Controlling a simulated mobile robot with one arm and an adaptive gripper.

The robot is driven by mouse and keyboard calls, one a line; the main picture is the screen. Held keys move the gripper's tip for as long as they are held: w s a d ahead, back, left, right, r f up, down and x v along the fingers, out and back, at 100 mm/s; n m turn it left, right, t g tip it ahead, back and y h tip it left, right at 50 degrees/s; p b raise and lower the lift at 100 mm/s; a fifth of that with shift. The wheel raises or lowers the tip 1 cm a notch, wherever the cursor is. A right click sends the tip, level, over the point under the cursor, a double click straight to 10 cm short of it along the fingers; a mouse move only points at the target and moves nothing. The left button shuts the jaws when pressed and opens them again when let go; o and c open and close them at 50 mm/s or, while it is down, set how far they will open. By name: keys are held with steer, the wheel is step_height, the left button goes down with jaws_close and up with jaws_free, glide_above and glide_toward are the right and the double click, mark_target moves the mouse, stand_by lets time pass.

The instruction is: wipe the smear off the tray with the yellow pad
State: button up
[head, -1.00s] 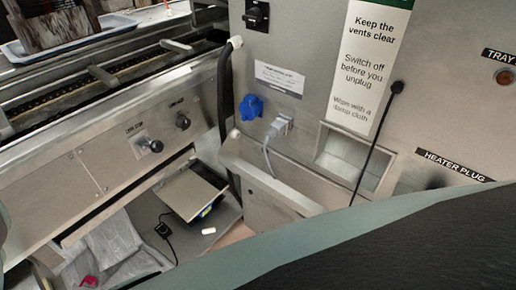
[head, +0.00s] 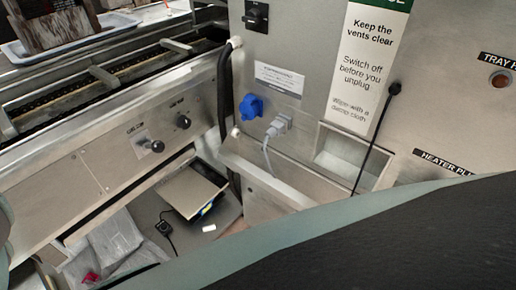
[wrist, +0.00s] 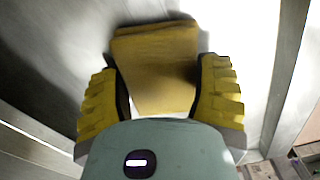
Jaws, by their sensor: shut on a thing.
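In the wrist view, my gripper (wrist: 158,72) has two ribbed yellow fingers. It is shut on the yellow pad (wrist: 155,45), a flat, worn-looking block whose far end extends past the fingertips. Beyond the pad lies a pale grey surface (wrist: 255,28) with a darker patch at the left; I cannot tell whether that patch is the smear or shadow, nor whether the pad touches the surface. The head view does not show my gripper or the pad; my own arm covers its lower right.
In the head view, a steel cabinet has a blue socket (head: 251,106), a grey plug (head: 279,124) with its cord, and an open recess (head: 341,154). A conveyor (head: 100,75) runs at the left, with a blue-white tray (head: 75,50) behind it. Plastic bags (head: 115,237) lie below.

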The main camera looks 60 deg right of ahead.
steer(key=shift+d+r+p, duration=0.15)
steer(key=shift+d+p, duration=0.45)
steer(key=shift+d, duration=0.3)
steer(key=shift+f, duration=0.25)
steer(key=shift+w+a+f+b, duration=0.1)
steer(key=shift+a+f+b, duration=0.35)
steer(key=shift+b, duration=0.6)
steer(key=shift+o, duration=0.2)
steer(key=a+b, duration=0.2)
steer(key=b, duration=0.1)
steer(key=shift+a+r, duration=0.1)
steer(key=shift+a, duration=0.25)
steer(key=shift+w+b, duration=0.55)
steer(key=shift+w, duration=0.1)
steer(key=shift+d+r+p, duration=0.4)
steer(key=shift+p, duration=0.5)
steer(key=d+p, duration=0.3)
steer(key=shift+s+d, duration=0.1)
steer(key=shift+c, duration=0.2)
steer(key=shift+f, duration=0.1)
